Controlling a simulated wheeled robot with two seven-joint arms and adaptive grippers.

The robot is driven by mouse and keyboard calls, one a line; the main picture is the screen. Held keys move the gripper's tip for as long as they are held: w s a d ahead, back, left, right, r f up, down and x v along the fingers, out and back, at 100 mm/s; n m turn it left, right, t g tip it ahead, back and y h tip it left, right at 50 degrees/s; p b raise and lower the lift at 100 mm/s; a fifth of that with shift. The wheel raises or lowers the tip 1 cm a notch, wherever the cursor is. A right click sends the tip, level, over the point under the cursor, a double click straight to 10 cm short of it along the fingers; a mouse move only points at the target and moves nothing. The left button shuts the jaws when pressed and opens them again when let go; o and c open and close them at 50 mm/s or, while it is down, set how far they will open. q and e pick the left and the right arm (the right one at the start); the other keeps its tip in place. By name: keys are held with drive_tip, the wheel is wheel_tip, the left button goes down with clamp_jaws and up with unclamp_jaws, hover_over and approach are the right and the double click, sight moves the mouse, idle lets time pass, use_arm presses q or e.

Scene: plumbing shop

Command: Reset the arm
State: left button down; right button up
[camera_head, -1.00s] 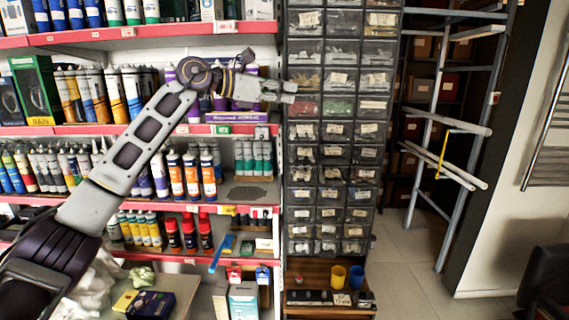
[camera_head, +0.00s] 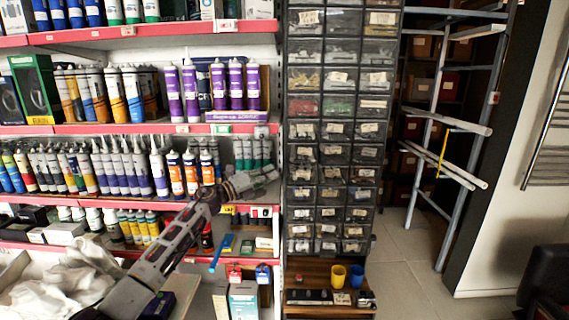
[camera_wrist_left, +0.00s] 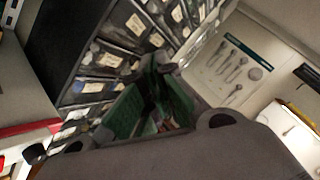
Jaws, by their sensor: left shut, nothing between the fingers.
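My left arm comes in from the lower left in the head view. Its gripper (camera_head: 266,176) is in front of the lower middle shelf, close to the left edge of the drawer cabinet (camera_head: 336,140). The gripper is shut and empty. In the left wrist view the gripper's dark fingers with green pads (camera_wrist_left: 152,103) show at the middle, with the cabinet drawers beyond them. My right gripper is not in view.
Red-edged shelves (camera_head: 150,128) hold several rows of tubes and cans. A yellow cup (camera_head: 338,277) and a blue cup (camera_head: 356,276) stand on the ledge below the drawers. A metal rack (camera_head: 445,130) stands at right. The floor (camera_head: 405,270) beside it is clear.

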use_arm(q)
drive_tip(key=s+a+f+n+t+y, duration=0.15)
drive_tip(key=a+f+n+y, duration=0.4)
drive_tip(key=f, duration=1.05)
drive_tip(key=a+f+n+t+y, duration=0.25)
drive_tip(key=f+n, duration=0.65)
drive_tip(key=f, duration=0.7)
drive_tip(key=s+a+f+n+g+y, duration=0.1)
drive_tip(key=s+a+f+n+y, duration=0.15)
drive_tip(key=s+f, duration=0.45)
drive_tip(key=s+a+f+n+g+y, duration=0.1)
drive_tip(key=s+a+f+n, duration=0.2)
drive_tip(key=f, duration=0.9)
drive_tip(key=s+a+f+n+g+y, duration=0.1)
drive_tip(key=s+a+f+n+y, duration=0.15)
drive_tip(key=s+f, duration=0.45)
drive_tip(key=s+a+f+n+g+y, duration=0.1)
drive_tip(key=s+a+f+n+g, duration=0.15)
drive_tip(key=s+f, duration=0.9)
drive_tip(key=s+a+f+n+g+y, duration=0.1)
drive_tip(key=s+f+n+g, duration=0.25)
drive_tip(key=s+f, duration=0.8)
drive_tip(key=s+f+n+g, duration=0.2)
drive_tip(key=s+f, duration=0.2)
drive_tip(key=s, duration=1.3)
drive_tip(key=s+a+f+n+g, duration=0.1)
drive_tip(key=s+f+n+g, duration=0.2)
drive_tip(key=s, duration=1.4)
wheel_tip(320, 180, down, 2)
drive_tip(key=shift+a, duration=0.25)
